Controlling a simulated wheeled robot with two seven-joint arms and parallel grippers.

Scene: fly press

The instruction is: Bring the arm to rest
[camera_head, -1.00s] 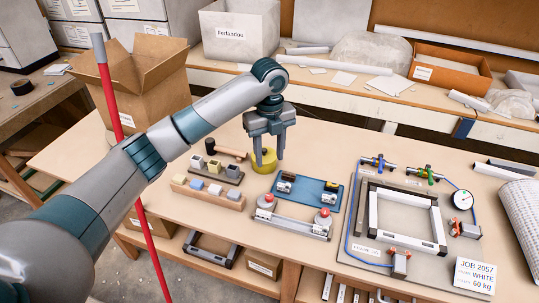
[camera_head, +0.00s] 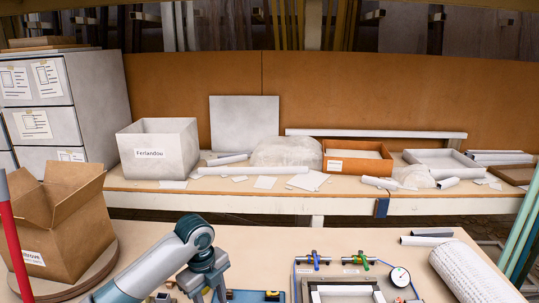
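My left arm comes in at the bottom of the head view, and its wrist hangs over the front table (camera_head: 270,245). My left gripper (camera_head: 205,291) points down at the bottom edge. Its two fingers stand apart, with the tips at or beyond the picture edge. A trace of yellow shows by the fingers; I cannot make out the thing it belongs to. My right gripper is not in view.
A blue tray (camera_head: 245,296) lies right of the gripper, then a frame fixture (camera_head: 345,290) with a dial gauge (camera_head: 400,277). An open cardboard box (camera_head: 62,225) stands left. A white bin (camera_head: 160,150) is on the back bench.

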